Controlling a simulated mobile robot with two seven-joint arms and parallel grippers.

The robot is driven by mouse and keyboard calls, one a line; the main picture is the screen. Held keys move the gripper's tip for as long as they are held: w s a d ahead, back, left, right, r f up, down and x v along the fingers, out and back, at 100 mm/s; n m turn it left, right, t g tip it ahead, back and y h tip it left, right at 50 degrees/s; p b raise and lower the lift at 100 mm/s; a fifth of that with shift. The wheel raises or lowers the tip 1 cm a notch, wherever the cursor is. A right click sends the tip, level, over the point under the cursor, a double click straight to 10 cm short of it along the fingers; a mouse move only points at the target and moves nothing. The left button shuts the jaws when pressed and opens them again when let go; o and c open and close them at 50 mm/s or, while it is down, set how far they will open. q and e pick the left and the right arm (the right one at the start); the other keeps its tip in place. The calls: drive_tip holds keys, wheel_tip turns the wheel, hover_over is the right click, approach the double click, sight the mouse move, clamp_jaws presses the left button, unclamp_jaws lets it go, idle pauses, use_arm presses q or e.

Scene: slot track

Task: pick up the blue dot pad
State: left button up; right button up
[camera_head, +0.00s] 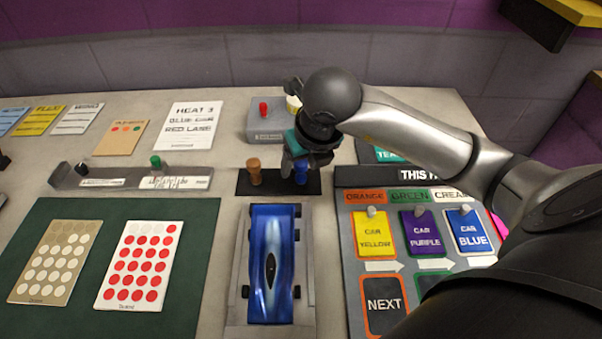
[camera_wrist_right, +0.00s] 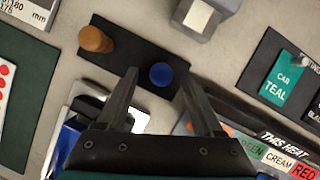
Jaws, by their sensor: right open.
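The blue dot pad, seen as a round blue knob (camera_head: 301,173), stands on the black mat (camera_head: 279,188) just behind the blue car. In the right wrist view its round blue top (camera_wrist_right: 161,75) shows from above, between the two fingertips. My right gripper (camera_head: 295,164) is open above and around the blue pad, pointing down at it. No contact between the fingers and the pad is visible. My left gripper does not show in either view.
A brown wooden-handled pad (camera_head: 254,173) stands on the same mat, to the left. The blue car (camera_head: 271,265) lies in a grey tray in front. A grey box with a red button (camera_head: 264,117) is behind. The heat board (camera_head: 345,180) is to the right.

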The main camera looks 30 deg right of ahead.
drive_tip(key=shift+x, duration=1.45)
drive_tip(key=shift+d, duration=0.1)
drive_tip(key=shift+c, duration=0.3)
clamp_jaws()
drive_tip(key=shift+r, duration=0.1)
